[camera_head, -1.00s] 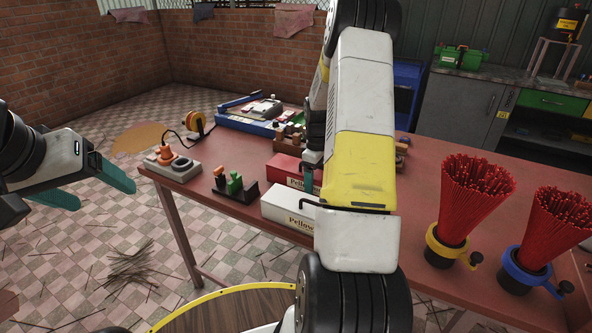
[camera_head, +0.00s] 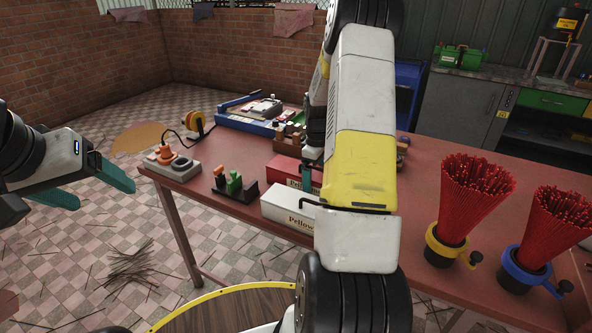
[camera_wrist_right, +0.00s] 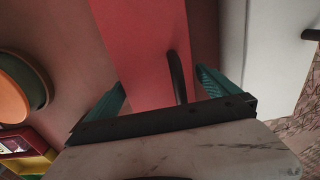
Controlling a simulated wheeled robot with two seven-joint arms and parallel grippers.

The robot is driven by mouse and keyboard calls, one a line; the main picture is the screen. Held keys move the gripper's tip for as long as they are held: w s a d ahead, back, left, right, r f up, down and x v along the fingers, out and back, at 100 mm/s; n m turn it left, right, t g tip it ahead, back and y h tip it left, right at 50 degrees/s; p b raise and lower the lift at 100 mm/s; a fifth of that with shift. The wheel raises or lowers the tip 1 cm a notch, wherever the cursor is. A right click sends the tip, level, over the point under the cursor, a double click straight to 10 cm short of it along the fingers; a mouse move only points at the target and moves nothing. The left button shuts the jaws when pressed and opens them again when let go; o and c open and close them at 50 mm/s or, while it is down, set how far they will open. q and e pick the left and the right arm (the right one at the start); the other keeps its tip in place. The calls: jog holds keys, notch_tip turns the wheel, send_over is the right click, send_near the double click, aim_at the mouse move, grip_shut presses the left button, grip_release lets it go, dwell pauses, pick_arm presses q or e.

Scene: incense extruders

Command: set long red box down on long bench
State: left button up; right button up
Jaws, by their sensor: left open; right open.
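The long red box (camera_head: 284,168) lies on the long red-brown bench (camera_head: 425,175), behind a white box (camera_head: 283,206). My right gripper (camera_head: 308,178) is at the red box's right part, partly hidden by my own arm. In the right wrist view the red box (camera_wrist_right: 145,45) runs between the spread teal fingers of my right gripper (camera_wrist_right: 160,92). The jaws are open; the exact gap to the box's sides is hard to tell. My left gripper (camera_head: 95,185) is open and empty, off the bench's left end.
A black stand with green and orange pieces (camera_head: 234,186) and a grey socket block (camera_head: 173,164) are at the bench's left end. Two holders with red stick bundles (camera_head: 470,200) (camera_head: 550,235) stand at the right. The bench behind the bundles is clear.

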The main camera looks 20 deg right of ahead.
aim_at(315, 173)
notch_tip(315, 173, up, 10)
jog(key=shift+r, duration=0.15)
jog(key=s+a+r+m+t, duration=0.1)
jog(key=s+a+r, duration=0.35)
jog(key=r, duration=0.25)
jog(key=s+a+r+m+t, duration=0.2)
jog(key=s+a+r, duration=0.1)
jog(key=a+r, duration=0.3)
jog(key=s+a+r+m+t+y, duration=0.1)
jog(key=s+a+r+m, duration=0.1)
jog(key=s+a, duration=0.3)
jog(key=s+a+r+m+t+y, duration=0.1)
jog(key=s+a, duration=0.4)
jog(key=s, duration=0.7)
jog(key=shift+s+a+r+m+t, duration=0.15)
jog(key=shift+s+r+m+t, duration=0.1)
jog(key=shift+r+m+t, duration=0.4)
